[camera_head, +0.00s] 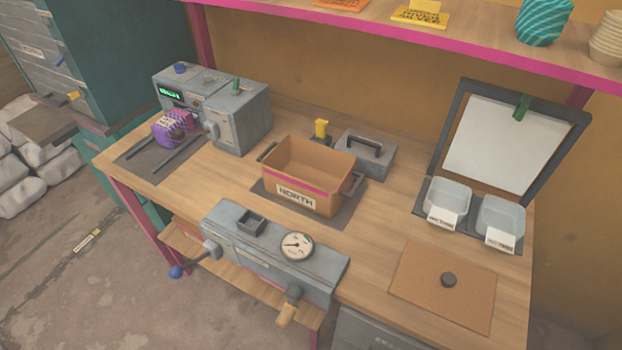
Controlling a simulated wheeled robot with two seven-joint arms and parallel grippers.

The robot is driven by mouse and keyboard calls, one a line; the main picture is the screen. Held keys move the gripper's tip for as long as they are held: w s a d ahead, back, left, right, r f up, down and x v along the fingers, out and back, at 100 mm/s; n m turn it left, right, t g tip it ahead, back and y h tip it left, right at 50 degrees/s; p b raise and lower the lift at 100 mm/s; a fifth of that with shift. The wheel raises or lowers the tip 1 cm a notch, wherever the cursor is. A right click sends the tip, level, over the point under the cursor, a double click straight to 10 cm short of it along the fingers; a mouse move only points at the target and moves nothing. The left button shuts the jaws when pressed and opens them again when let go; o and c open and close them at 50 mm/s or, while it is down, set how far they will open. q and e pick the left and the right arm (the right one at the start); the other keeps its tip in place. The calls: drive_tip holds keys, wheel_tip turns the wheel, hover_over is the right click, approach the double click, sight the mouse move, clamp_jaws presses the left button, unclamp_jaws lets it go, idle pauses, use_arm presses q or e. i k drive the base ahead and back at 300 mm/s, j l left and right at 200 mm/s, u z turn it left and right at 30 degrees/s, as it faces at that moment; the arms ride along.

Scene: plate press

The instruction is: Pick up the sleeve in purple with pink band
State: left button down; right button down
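A purple sleeve with a pink band (172,127) lies at the front of a grey machine on the left of the workbench. It rests at the upper end of dark rails on a dark mat (137,163). The sleeve's far side is hidden against the machine. Neither of my grippers shows in the head view.
The grey machine (236,118) has a green display and knobs. A brown bin labelled NORTH (318,165) stands mid-bench. A grey gauge unit (262,262) lines the front edge. Two clear trays (449,202) and a cork board (425,285) are at right. A shelf (450,45) overhangs.

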sight(163, 130)
drive_tip(key=i+j, duration=0.1)
drive_tip(key=j, duration=0.3)
drive_tip(key=i+j, duration=0.1)
drive_tip(key=j, duration=0.35)
drive_tip(key=i+j, duration=0.15)
drive_tip(key=j, duration=0.25)
drive_tip(key=i+j, duration=0.1)
drive_tip(key=j, duration=0.3)
drive_tip(key=i+j, duration=0.1)
drive_tip(key=j, duration=0.35)
drive_tip(key=i+j, duration=0.1)
drive_tip(key=j, duration=0.3)
drive_tip(key=i+j, duration=0.1)
drive_tip(key=j, duration=0.3)
drive_tip(key=i+j+z, duration=0.1)
drive_tip(key=j+z, duration=0.3)
drive_tip(key=j, duration=0.15)
drive_tip(key=j+z, duration=0.35)
drive_tip(key=j, duration=0.2)
drive_tip(key=j+z, duration=0.4)
drive_tip(key=j, duration=0.15)
